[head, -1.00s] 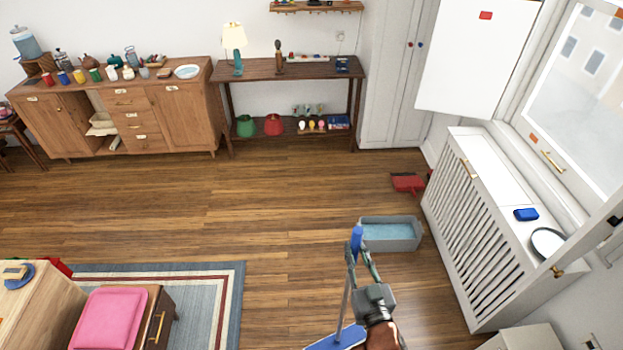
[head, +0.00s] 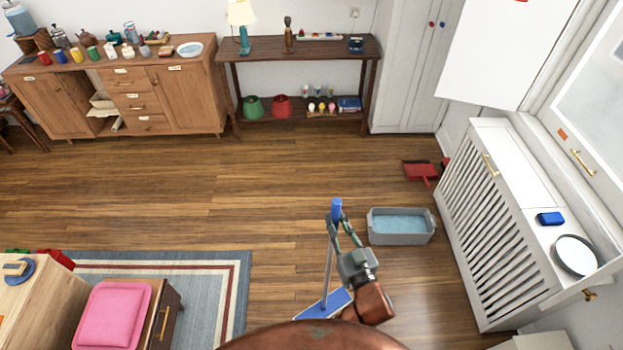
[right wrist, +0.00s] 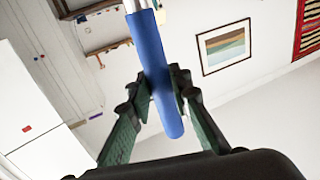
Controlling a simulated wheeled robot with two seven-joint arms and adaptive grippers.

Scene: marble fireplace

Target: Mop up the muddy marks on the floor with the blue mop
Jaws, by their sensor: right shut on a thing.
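The blue mop (head: 327,304) has a flat blue head low at the floor, a grey pole and a blue grip at the top. My right gripper (head: 338,222) is shut on the mop's blue handle, just below its top end. In the right wrist view the blue handle (right wrist: 155,75) runs between the two fingers of my right gripper (right wrist: 160,92). The pole leans slightly in the head view. No muddy marks can be made out on the visible wooden floor (head: 180,210); my arm hides part of it. My left gripper is out of view.
A grey tub of water (head: 402,238) stands right of the mop. A red dustpan (head: 422,172) lies behind it. A white slatted radiator cover (head: 500,230) bounds the right. A striped rug (head: 215,265) and a pink-cushioned stool (head: 112,318) are at left. Floor toward the console table (head: 300,50) is clear.

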